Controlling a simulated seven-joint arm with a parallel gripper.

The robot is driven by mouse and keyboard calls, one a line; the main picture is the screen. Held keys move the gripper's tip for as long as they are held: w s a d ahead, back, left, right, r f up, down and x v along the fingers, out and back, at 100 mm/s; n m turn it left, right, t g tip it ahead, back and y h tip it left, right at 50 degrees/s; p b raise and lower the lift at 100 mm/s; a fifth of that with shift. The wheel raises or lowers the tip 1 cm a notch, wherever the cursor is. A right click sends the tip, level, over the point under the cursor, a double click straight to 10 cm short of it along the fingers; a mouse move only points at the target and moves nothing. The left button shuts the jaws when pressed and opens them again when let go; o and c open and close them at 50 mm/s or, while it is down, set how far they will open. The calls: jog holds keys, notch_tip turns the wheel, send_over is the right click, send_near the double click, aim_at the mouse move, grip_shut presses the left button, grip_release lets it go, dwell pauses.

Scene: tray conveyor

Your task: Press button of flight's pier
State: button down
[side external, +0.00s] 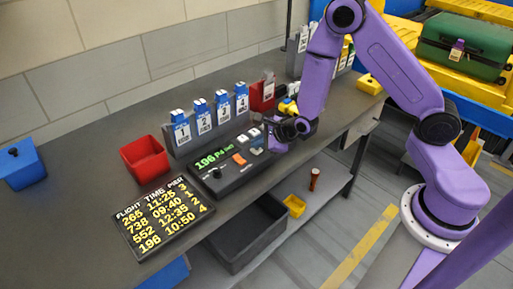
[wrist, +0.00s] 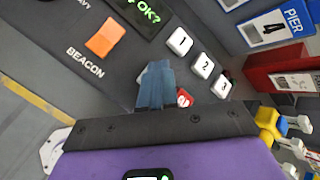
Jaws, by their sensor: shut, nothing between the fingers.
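The flight board (side external: 163,215) lists flights with times and piers; its bottom row reads 196, 10:50, 4. The black control panel (side external: 226,178) lies beside it. Its green display (side external: 215,159) reads 196 and ends in OK?, the middle being hard to read. In the wrist view, white buttons 1 (wrist: 180,41), 2 (wrist: 203,65) and 3 (wrist: 221,86) show clear of my fingers. A red button (wrist: 184,98) with a white mark is partly covered. My gripper (wrist: 155,75) is shut and empty, low over the panel; contact cannot be told.
An orange switch (wrist: 105,39) labelled beacon is on the panel. Blue pier signs (side external: 210,117) stand behind it. Red bins (side external: 145,158) are on the bench, and yellow-and-white items (wrist: 280,125) lie at the wrist view's right. The left bench is mostly clear.

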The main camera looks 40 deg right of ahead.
aim_at(259, 150)
jog(key=shift+r, duration=0.9)
jog(key=shift+r, duration=2.5)
